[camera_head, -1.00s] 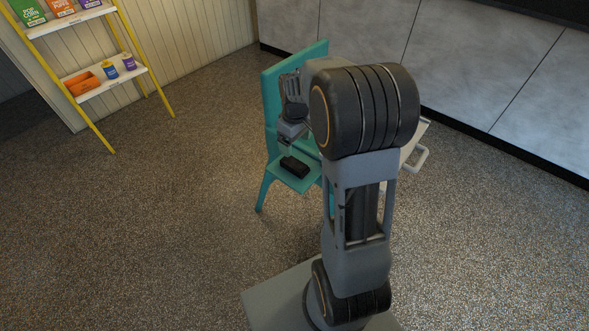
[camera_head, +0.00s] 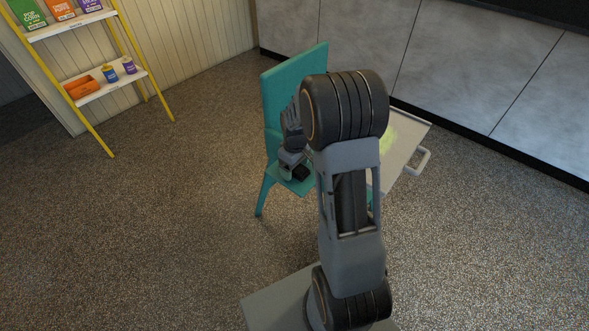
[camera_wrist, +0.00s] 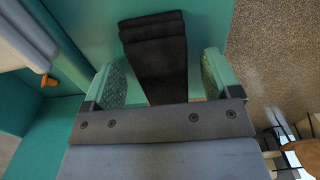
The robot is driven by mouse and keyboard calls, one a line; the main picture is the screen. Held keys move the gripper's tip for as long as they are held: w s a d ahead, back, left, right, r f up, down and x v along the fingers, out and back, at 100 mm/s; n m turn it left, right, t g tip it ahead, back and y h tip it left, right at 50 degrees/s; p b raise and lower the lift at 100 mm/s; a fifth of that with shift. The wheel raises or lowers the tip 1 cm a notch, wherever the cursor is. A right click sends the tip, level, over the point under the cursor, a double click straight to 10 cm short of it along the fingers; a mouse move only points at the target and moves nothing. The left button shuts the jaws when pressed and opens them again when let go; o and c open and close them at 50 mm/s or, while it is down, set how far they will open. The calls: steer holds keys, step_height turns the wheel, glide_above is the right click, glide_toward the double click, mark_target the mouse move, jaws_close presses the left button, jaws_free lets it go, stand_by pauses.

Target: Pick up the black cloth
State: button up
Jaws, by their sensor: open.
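The black cloth (camera_wrist: 158,60) is a folded dark strip lying on the seat of a teal chair (camera_head: 285,90). In the wrist view it lies between and beyond the two green finger pads of my gripper (camera_wrist: 166,80), which are spread apart on either side of its near end. I cannot tell whether the pads touch it. In the head view my gripper (camera_head: 290,172) is low over the seat, and the cloth (camera_head: 301,173) shows only partly beside it. My arm hides much of the chair.
A light tray or cart top with a handle (camera_head: 415,165) stands right of the chair, partly behind my arm. A yellow-framed shelf (camera_head: 99,92) with snacks and small jars stands at the left. Grey cabinets (camera_head: 460,60) line the back. The speckled floor between is clear.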

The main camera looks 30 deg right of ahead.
steer(key=shift+c, duration=0.2)
steer(key=c, duration=1)
steer(key=shift+o, duration=0.2)
steer(key=shift+r, duration=0.1)
steer(key=shift+r, duration=0.2)
steer(key=r, duration=0.3)
steer(key=shift+s+d+r+p, duration=0.15)
steer(key=shift+d+r+p, duration=0.05)
steer(key=shift+p, duration=0.2)
steer(key=s+d+r, duration=0.1)
steer(key=s+r, duration=0.1)
steer(key=r, duration=0.1)
steer(key=s+d+r, duration=0.1)
steer(key=r, duration=0.1)
steer(key=shift+s+d+p, duration=0.15)
steer(key=shift+d+p, duration=0.2)
steer(key=shift+p, duration=0.05)
steer(key=s+d+r, duration=0.4)
steer(key=s+d, duration=0.1)
steer(key=s, duration=0.2)
steer(key=shift+d, duration=0.4)
